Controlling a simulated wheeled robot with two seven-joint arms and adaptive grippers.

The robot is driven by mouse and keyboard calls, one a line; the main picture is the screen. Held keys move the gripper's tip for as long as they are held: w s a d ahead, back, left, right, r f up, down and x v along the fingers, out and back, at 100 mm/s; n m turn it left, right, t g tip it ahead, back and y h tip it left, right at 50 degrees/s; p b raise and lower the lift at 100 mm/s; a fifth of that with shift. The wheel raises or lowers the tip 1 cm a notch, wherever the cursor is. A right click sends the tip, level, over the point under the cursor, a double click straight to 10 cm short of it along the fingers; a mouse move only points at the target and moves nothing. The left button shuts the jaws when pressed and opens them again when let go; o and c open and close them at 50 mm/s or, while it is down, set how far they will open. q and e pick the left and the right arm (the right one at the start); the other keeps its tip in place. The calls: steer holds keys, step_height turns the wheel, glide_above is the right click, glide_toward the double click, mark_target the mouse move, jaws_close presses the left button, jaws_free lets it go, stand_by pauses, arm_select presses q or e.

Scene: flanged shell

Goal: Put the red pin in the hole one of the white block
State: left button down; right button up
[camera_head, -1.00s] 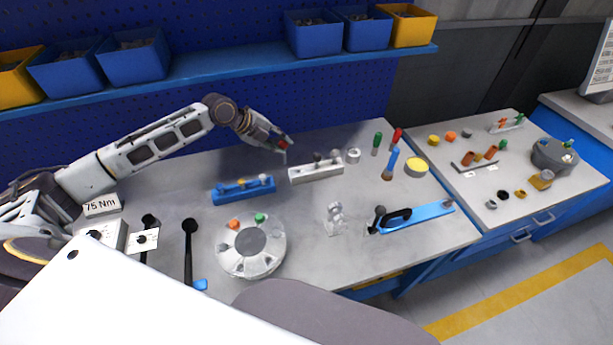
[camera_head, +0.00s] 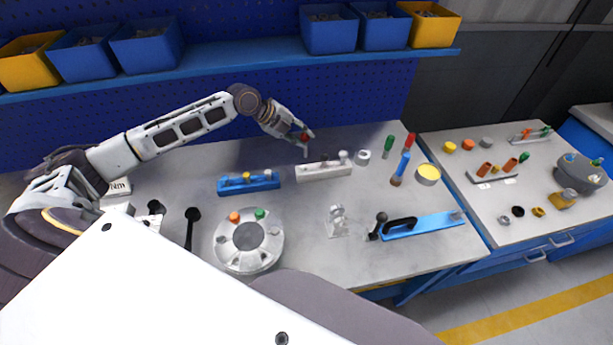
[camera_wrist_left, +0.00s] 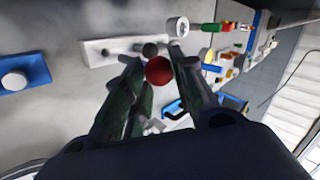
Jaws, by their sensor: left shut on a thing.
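The white block (camera_head: 318,172) lies near the back middle of the bench, with grey and white knobs standing in it toward its right end. It also shows in the left wrist view (camera_wrist_left: 98,50). My left gripper (camera_head: 303,138) is above the block and is shut on the red pin (camera_head: 304,136). In the left wrist view the pin's round red head (camera_wrist_left: 159,70) sits between the fingers, and its lower part is hidden. In the head view, a thin grey shaft points down toward the block's left part; I cannot tell whether it touches. My right gripper is not in view.
A blue block (camera_head: 247,184) with knobs lies left of the white block. A round grey flanged part (camera_head: 222,250) sits in front. Blue bins (camera_head: 328,30) line the shelf behind.

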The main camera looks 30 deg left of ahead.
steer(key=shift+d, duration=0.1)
arm_select(q)
step_height(320, 180, down, 6)
steer(key=p, duration=0.1)
steer(key=shift+f, duration=0.15)
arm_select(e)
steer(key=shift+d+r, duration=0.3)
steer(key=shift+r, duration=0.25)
arm_select(q)
steer(key=shift+f, duration=0.1)
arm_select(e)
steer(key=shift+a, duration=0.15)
arm_select(q)
steer(key=shift+f, duration=0.65)
steer(key=shift+f+p, duration=0.35)
steer(key=shift+f, duration=0.75)
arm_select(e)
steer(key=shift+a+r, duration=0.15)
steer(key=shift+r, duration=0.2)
arm_select(q)
steer(key=shift+f, duration=0.15)
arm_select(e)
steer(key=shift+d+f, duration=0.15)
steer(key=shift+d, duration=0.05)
